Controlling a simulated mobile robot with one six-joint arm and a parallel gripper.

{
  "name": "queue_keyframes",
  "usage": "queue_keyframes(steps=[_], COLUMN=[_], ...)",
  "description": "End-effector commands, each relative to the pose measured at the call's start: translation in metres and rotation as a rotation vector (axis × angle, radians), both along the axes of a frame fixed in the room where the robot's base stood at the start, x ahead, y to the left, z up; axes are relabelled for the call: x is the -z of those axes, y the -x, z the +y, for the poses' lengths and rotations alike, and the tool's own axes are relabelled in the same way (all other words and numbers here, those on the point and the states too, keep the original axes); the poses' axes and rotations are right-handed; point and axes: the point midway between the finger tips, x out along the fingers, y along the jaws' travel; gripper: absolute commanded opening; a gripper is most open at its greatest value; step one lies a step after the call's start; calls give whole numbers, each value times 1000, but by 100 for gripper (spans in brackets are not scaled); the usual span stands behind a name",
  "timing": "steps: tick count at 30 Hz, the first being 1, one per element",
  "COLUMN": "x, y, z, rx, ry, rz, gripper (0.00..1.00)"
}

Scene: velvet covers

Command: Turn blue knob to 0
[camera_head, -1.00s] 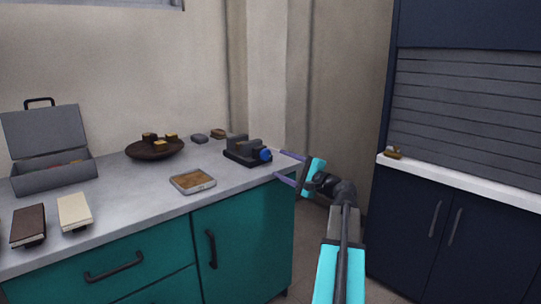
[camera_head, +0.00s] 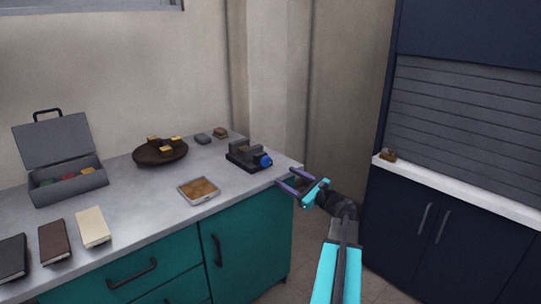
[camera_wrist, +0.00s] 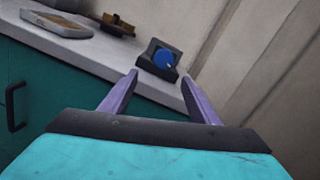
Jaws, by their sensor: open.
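The blue knob (camera_head: 265,161) is on the right end of a small dark device (camera_head: 241,154) near the right end of the grey counter. In the wrist view the round blue knob (camera_wrist: 163,59) faces me on a dark mount, with a small light mark near its lower right. My gripper (camera_head: 290,180) is open and empty, just right of and below the knob, apart from it. In the wrist view its two purple fingers (camera_wrist: 158,83) stand wide apart, with the knob beyond and between their tips. Any numbers on the dial are too small to read.
The counter (camera_head: 137,190) holds a tray (camera_head: 199,197), a dark bowl with blocks (camera_head: 143,157), an open grey case (camera_head: 88,184) and several books at the left. A teal cabinet (camera_head: 250,255) is below. A dark blue cabinet (camera_head: 400,240) stands at right, with open floor between.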

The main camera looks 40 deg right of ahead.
Motion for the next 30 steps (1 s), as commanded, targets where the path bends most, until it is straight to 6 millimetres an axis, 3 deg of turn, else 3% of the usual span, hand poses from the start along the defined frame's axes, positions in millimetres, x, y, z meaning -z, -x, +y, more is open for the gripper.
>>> queue_keyframes(steps=[1, 30], x=[-7, -16], y=[2, 32], z=[0, 3], rx=[1, 37], ry=[-22, -232], rz=[2, 56], gripper=[56, 56])
